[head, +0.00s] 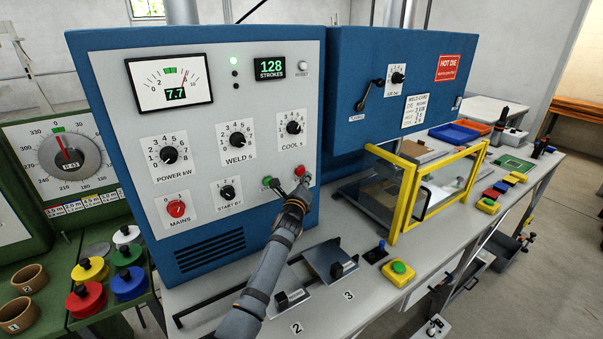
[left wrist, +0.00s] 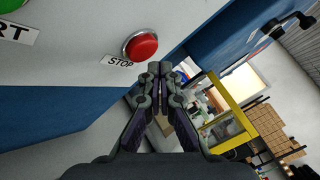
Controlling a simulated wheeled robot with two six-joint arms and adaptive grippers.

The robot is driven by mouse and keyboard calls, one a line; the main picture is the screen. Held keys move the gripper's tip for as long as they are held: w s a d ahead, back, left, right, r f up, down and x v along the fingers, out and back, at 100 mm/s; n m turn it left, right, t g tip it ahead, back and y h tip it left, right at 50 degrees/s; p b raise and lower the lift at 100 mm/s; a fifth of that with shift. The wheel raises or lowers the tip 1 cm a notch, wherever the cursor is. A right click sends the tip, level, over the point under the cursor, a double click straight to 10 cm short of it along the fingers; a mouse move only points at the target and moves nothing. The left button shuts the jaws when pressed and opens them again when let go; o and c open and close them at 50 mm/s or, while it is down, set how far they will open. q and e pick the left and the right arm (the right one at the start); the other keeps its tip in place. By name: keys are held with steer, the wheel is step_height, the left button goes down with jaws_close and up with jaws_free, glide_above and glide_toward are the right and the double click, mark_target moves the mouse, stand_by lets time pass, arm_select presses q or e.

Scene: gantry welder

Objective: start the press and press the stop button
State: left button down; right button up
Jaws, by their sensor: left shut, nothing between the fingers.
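The red stop button (head: 300,171) is on the lower right of the blue-and-white press panel (head: 205,215), with the green start button (head: 267,181) to its left. My left gripper (head: 303,184) is shut and empty, its tips close to the stop button in the head view. In the left wrist view the red stop button (left wrist: 140,46) lies just up and left of the shut fingertips (left wrist: 160,70), above the STOP label. I cannot tell whether they touch. Part of the green start button (left wrist: 10,5) shows at the corner. My right gripper is out of view.
A yellow-framed guard (head: 407,200) stands to the right. Small plates (head: 330,262) and a green button on a yellow box (head: 398,268) sit on the bench.

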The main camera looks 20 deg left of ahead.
arm_select(q)
steer(key=s+d, duration=0.1)
steer(key=d, duration=0.1)
steer(key=s+d+p, duration=0.1)
steer(key=s+d, duration=0.1)
stand_by(0.5)
steer(key=shift+f, duration=0.15)
stand_by(0.4)
